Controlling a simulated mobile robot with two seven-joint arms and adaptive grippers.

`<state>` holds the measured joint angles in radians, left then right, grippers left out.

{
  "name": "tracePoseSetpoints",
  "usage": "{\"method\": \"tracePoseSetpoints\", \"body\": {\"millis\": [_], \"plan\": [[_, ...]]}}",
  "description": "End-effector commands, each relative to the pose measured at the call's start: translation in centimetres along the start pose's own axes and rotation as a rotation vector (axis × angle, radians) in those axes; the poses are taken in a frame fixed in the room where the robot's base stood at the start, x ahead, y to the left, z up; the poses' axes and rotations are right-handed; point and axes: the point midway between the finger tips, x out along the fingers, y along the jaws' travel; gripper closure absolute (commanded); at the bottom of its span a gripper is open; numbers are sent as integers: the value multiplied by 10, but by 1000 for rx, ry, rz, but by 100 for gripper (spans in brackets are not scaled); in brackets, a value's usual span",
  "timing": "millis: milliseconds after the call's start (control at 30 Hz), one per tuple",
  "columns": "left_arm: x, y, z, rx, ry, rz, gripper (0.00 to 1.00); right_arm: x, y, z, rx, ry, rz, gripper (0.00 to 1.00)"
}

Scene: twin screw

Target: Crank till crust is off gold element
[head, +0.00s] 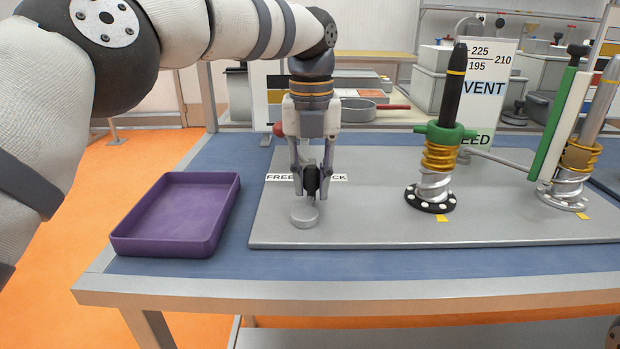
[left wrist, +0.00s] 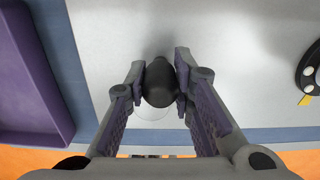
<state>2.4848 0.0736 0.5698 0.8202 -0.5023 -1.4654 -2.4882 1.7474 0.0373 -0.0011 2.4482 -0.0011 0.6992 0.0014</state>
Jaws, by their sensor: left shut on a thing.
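My left gripper (head: 311,182) points down over the left part of the grey plate. It is shut on a black rounded knob (left wrist: 160,83), between both fingers in the left wrist view. A low grey disc (head: 304,217) is just below the knob. To the right, an upright screw with gold coils (head: 440,157), silver coils, a green collar and a black rod stands on a black round base (head: 430,200). A second screw (head: 577,165) at the far right has a brownish gold part (head: 580,155); I cannot tell whether this is crust. My right gripper is not in view.
A purple tray (head: 180,246) stands empty left of the plate (head: 350,231). A sign (head: 487,80) stands behind the first screw. A label (head: 280,177) is partly hidden behind my gripper. A red-handled pan (head: 358,112) is at the back. The plate's front middle is clear.

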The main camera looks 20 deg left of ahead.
Motion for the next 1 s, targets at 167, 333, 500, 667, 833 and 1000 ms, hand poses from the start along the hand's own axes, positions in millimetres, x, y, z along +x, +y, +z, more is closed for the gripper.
{"method": "tracePoseSetpoints", "body": {"millis": [167,333,500,667,833,1000], "plan": [[3,0,-2,3,12,5,100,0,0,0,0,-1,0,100],[3,0,-2,2,12,5,71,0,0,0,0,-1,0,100],[2,0,-2,1,8,4,57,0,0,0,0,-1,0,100],[1,0,-1,0,5,2,57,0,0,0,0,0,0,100],[-23,-1,0,-2,0,0,57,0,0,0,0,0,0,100],[-56,-1,0,-1,3,3,57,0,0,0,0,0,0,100]]}}
